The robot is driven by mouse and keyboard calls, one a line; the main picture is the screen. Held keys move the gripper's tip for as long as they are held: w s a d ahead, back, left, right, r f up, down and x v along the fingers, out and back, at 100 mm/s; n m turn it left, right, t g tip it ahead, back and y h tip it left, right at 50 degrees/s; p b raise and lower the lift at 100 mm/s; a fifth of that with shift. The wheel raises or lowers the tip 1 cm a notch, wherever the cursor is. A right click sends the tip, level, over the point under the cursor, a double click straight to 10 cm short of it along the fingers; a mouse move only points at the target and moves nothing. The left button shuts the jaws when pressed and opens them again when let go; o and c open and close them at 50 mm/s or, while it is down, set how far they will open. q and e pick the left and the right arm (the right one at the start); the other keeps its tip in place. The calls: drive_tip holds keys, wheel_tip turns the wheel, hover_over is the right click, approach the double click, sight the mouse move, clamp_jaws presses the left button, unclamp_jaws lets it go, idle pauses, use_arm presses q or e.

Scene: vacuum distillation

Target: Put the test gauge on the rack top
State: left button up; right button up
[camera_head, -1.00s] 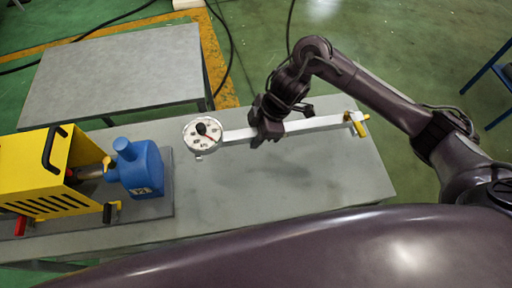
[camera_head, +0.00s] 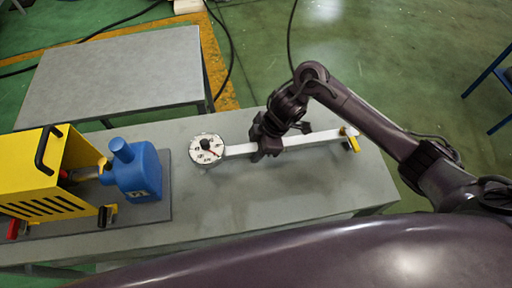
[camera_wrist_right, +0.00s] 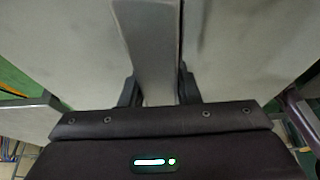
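The test gauge has a round white dial (camera_head: 206,149) at its left end, a long pale bar (camera_head: 240,149) and a yellow-handled fitting (camera_head: 351,142) at its right end. My right gripper (camera_head: 268,148) is around the middle of the bar. In the right wrist view the bar (camera_wrist_right: 155,60) runs between the two fingers (camera_wrist_right: 158,92), which appear closed on it. The gauge lies level, low over the grey bench top; whether it touches is hard to tell. My left gripper is out of view. No surface is clearly marked as the rack top.
A yellow machine (camera_head: 42,175) with a blue vessel (camera_head: 135,172) stands on the left of the bench (camera_head: 240,205). A lower grey table (camera_head: 120,75), bare on top, stands behind at the left. The bench front is clear around the gauge. Black cables cross the floor.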

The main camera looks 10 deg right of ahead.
drive_tip(key=o, duration=0.4)
drive_tip(key=shift+d+r, duration=0.1)
drive_tip(key=shift+r, duration=0.25)
drive_tip(key=p+v, duration=0.2)
drive_tip(key=v, duration=0.9)
drive_tip(key=shift+d+r+p, duration=0.15)
drive_tip(key=shift+r+p, duration=0.1)
drive_tip(key=shift+p, duration=0.05)
drive_tip(key=shift+s+f, duration=0.1)
drive_tip(key=shift+s, duration=0.05)
